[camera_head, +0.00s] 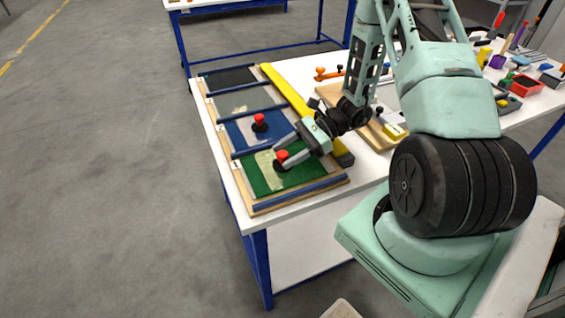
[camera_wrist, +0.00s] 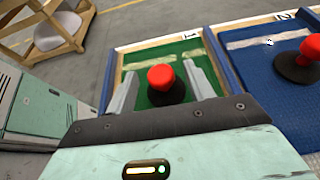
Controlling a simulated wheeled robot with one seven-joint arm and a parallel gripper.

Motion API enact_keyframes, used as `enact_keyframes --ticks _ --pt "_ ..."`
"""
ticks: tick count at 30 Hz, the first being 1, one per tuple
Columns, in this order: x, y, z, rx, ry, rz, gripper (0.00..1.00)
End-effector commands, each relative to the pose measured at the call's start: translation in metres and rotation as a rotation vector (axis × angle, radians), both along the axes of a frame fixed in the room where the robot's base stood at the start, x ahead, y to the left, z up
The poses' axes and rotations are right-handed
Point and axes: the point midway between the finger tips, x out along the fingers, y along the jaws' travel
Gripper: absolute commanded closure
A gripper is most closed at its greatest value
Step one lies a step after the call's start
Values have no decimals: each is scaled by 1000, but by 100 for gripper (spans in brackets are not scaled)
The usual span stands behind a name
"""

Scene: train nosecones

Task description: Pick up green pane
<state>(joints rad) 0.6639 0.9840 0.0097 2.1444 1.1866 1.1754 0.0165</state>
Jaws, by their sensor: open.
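The green pane (camera_head: 310,173) lies flat in the nearest section of the wooden frame on the table, beside the label 1. A red knob on a dark base (camera_head: 282,156) stands on it. In the wrist view the green pane (camera_wrist: 187,54) shows behind the red knob (camera_wrist: 161,77). My gripper (camera_head: 280,160) is over the green pane with its fingers spread on either side of the red knob. In the wrist view my gripper (camera_wrist: 162,75) is open, with visible gaps between both fingers and the knob. Whether the fingers touch the pane cannot be told.
A blue pane (camera_head: 240,132) with its own red knob (camera_head: 259,120) lies beside the green one, and it also shows in the wrist view (camera_wrist: 255,75). A yellow bar (camera_head: 290,95) runs along the frame. Tools and bins crowd the table's right side. Floor at left is clear.

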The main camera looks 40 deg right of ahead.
Motion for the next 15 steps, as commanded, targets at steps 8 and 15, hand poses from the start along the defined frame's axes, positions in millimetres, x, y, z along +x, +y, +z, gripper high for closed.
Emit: enact_keyframes --ticks 8,15 --pt "9 29 -11 2 0 1 47" --pt "10 30 -13 1 -1 0 47"
